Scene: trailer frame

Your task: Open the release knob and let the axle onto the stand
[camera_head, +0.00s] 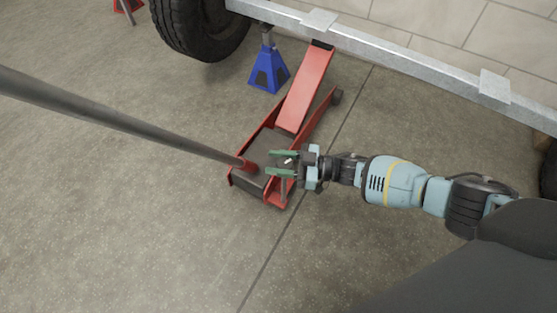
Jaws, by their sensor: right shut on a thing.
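The red floor jack (306,88) stands on the floor with its lifting arm raised, its head under the grey metal axle beam (395,54). The blue stand (268,70) is upright left of the jack, its post below the beam; I cannot tell whether they touch. My right gripper (273,162) reaches in from the right over the rear of the jack. Its green fingers are shut on the release knob (288,161), of which only a small pale part shows between them. My left gripper is out of view.
The long dark jack handle (120,119) slants from the left edge down to the jack's rear. A black tyre (195,28) is at the upper left, with a red stand (128,6) beyond it. The concrete floor (130,230) at the lower left is clear.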

